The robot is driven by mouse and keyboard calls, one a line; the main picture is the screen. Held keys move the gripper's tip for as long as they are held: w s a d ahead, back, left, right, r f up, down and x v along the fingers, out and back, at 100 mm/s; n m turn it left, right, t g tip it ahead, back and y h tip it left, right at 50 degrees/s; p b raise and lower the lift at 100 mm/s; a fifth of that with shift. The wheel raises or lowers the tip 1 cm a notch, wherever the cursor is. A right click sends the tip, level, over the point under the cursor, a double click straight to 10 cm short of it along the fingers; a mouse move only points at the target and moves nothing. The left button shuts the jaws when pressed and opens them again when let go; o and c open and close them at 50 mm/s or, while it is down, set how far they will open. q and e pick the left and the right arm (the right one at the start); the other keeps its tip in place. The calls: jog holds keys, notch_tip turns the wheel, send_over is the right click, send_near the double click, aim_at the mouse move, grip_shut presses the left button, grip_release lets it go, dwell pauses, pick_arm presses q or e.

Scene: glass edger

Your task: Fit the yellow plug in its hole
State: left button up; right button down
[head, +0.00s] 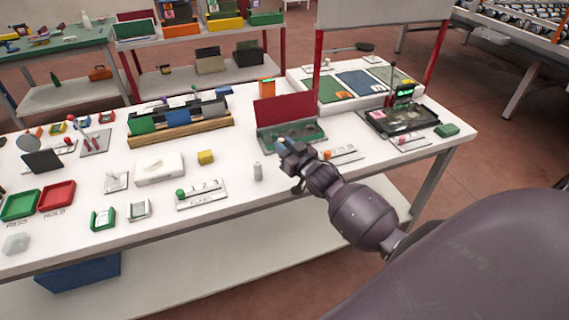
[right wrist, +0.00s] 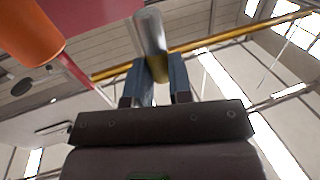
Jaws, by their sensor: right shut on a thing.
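My right gripper (head: 284,147) is over the front of an open green case (head: 316,139) with a raised red lid (head: 285,109). In the right wrist view its fingers (right wrist: 157,82) are shut on a slim cylinder (right wrist: 150,32), grey at the far end and dull yellow near the fingers; it seems to be the yellow plug. In the head view the gripper hides most of the plug. Dark recesses show inside the case, but I cannot tell which is the plug's hole. My left gripper is not in view.
An orange box (head: 267,87) stands behind the lid. The table's front edge is clear below the gripper.

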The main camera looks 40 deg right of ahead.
jog(key=shift+f, duration=3)
jog(key=shift+f, duration=0.15)
jog(key=c, duration=1)
grip_release()
jog(key=shift+c, duration=0.2)
jog(key=shift+f, duration=0.1)
